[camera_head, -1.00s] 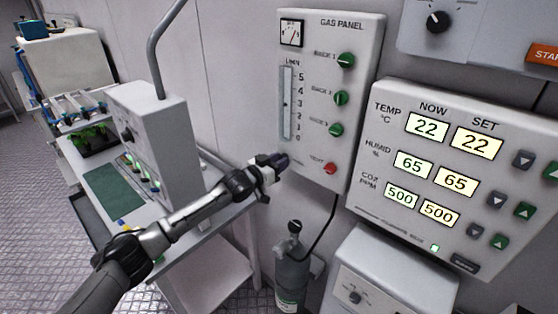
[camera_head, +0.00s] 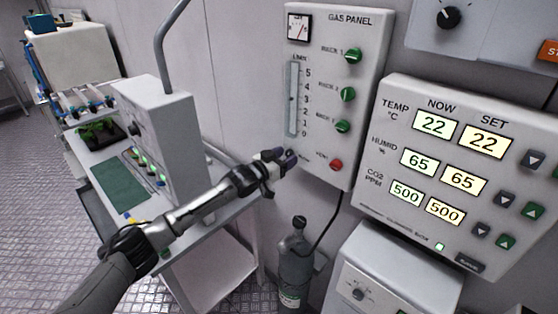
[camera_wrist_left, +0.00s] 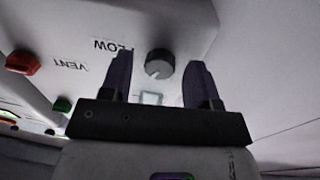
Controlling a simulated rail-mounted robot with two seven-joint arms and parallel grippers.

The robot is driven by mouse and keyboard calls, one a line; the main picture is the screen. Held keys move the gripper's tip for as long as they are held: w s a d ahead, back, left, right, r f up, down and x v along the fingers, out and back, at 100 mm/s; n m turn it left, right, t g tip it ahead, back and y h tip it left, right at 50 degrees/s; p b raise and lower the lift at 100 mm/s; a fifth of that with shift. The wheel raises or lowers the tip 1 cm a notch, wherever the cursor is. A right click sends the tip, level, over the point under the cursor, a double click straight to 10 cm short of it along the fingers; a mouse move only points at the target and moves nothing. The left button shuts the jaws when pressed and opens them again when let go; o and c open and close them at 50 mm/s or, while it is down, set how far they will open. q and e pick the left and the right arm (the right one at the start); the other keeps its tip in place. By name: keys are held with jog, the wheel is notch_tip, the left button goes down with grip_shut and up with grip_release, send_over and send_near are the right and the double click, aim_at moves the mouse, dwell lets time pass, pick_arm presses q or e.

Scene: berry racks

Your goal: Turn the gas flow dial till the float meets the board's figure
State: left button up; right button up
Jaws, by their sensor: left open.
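The gas panel (camera_head: 375,70) hangs on the wall. Its upright float tube (camera_head: 292,100) has a scale from 0 to 5; a small dark mark sits near the middle, too small to read surely. The flow dial (camera_wrist_left: 160,64), a dark round knob with a pale pointer line, shows in the left wrist view between the fingers of my left gripper (camera_wrist_left: 158,80). The fingers are open, one on each side, and I cannot tell whether they touch it. In the head view, my left gripper (camera_head: 283,158) is at the panel's lower left and hides the dial. My right gripper is out of view.
Green rack knobs (camera_head: 353,56) and a red vent knob (camera_head: 336,165) are close by on the panel. A display unit (camera_head: 480,85) is to the right. A gas cylinder (camera_head: 295,265) stands below. A bench (camera_head: 215,215) with equipment lies left.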

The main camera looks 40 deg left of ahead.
pick_arm(q)
jog(key=s+a, duration=0.2)
jog(key=s, duration=1.1)
jog(key=shift+s+f, duration=0.2)
jog(key=shift+s, duration=0.1)
dwell(0.4)
